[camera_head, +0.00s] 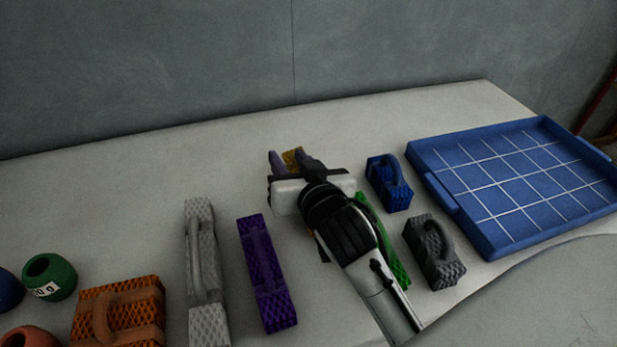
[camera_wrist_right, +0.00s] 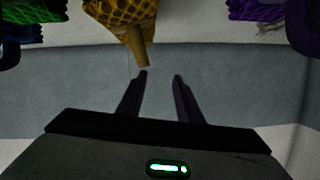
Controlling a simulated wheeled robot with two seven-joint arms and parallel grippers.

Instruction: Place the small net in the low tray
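Several net bundles with handles lie on the pale table; which one is the small net is not clear. A yellow net bundle (camera_head: 293,156) is mostly hidden by my right gripper (camera_head: 292,164) in the head view. In the right wrist view this yellow bundle (camera_wrist_right: 128,14) hangs at the top, its narrow end near the left fingertip. The right gripper (camera_wrist_right: 160,76) has its fingers apart, with an empty gap showing between them. A small blue bundle (camera_head: 388,183) lies between that gripper and the low blue gridded tray (camera_head: 452,208), which is empty. My left gripper is out of view.
A green bundle (camera_head: 397,268) lies partly under my right arm, with a grey bundle (camera_head: 433,252) to its right. Purple (camera_head: 265,272), light grey (camera_head: 205,270) and orange (camera_head: 118,310) bundles lie left, beside round pots (camera_head: 50,277). The table's back strip is clear before the wall.

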